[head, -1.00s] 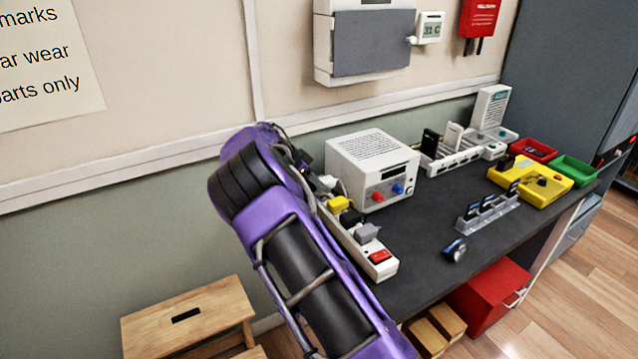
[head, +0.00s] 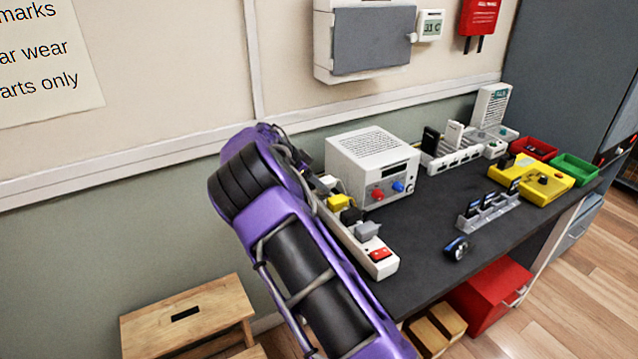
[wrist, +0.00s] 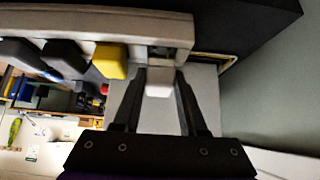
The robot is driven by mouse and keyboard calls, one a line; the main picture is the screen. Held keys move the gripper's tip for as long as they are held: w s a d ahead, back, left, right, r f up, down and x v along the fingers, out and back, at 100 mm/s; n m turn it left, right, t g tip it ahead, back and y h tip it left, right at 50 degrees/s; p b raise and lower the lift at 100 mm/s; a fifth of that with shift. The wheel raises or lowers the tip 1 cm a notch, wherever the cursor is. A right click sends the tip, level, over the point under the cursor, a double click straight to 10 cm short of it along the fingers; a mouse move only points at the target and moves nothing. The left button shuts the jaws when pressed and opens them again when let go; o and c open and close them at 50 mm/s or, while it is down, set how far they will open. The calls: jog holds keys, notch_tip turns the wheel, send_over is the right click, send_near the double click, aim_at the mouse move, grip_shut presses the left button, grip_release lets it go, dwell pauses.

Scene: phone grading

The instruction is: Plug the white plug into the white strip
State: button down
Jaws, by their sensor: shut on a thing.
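The white strip (head: 372,263) lies along the left end of the dark bench. Yellow (head: 338,202), black and grey plugs sit on it, with a red switch (head: 380,254) at its near end. In the wrist view the strip (wrist: 60,22) runs across the top. My gripper (wrist: 161,80) is shut on the white plug (wrist: 159,89), right at the strip beside the yellow plug (wrist: 110,61). I cannot tell whether the plug is seated or only close to the strip. In the head view my arm hides most of the gripper.
A white power supply (head: 372,165) stands just right of the strip. A grey card rack (head: 488,212), a small dark round item (head: 456,248), a yellow tray (head: 530,178) and red and green bins are further right. The bench front centre is clear.

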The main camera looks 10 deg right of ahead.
jog(key=shift+s+f+b, duration=0.15)
jog(key=shift+f+b, duration=0.9)
jog(key=shift+f, duration=0.25)
dwell(0.4)
